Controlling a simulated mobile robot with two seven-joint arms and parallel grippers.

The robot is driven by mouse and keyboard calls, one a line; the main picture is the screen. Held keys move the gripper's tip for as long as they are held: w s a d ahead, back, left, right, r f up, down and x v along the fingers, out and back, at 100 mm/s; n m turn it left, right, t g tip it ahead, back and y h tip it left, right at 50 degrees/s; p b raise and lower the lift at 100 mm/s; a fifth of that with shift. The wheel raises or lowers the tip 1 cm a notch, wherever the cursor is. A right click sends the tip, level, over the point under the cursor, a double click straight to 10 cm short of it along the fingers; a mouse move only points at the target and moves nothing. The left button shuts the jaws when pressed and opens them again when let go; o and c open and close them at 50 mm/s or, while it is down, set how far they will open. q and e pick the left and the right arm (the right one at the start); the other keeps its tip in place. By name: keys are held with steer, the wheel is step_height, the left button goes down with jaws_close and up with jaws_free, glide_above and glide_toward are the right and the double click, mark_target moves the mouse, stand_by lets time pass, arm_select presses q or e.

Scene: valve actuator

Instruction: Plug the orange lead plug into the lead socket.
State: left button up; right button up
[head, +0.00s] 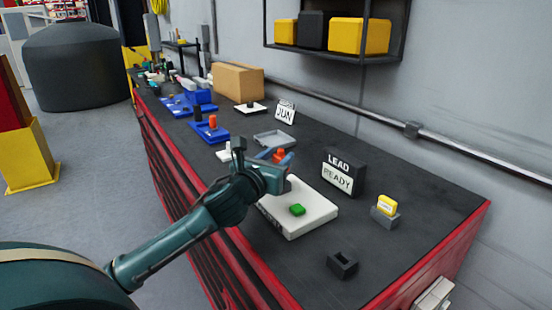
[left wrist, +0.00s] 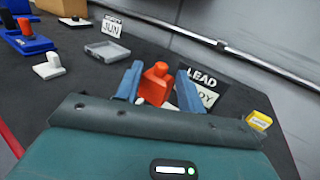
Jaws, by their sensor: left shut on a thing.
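My left gripper (head: 275,157) is over the workbench, its blue fingers shut on the orange lead plug (head: 280,153). In the left wrist view the plug (left wrist: 155,83) stands up between the two fingers; its lower end is hidden by the gripper body. A black box marked LEAD (head: 340,161) with a READY card stands behind and right of the gripper. A white plate (head: 320,212) with a green block (head: 297,209) lies in front of that box, partly hidden by my arm. A dark block with a rectangular opening (head: 342,263) sits nearer; I cannot tell whether it is the lead socket.
A yellow piece in a grey holder (head: 385,216) stands right of the LEAD box. A grey tray (head: 274,140), blue holders (head: 208,132) and a cardboard box (head: 237,81) stand farther back. The bench's right front is mostly clear. A wall rail (head: 400,127) runs behind.

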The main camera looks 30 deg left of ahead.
arm_select(q)
steer(key=shift+p, duration=0.3)
steer(key=shift+p, duration=0.3)
stand_by(0.7)
stand_by(0.5)
stand_by(0.3)
steer(key=shift+f, duration=0.5)
steer(key=shift+f, duration=0.3)
steer(key=shift+f+b, duration=0.5)
steer(key=shift+f, duration=0.1)
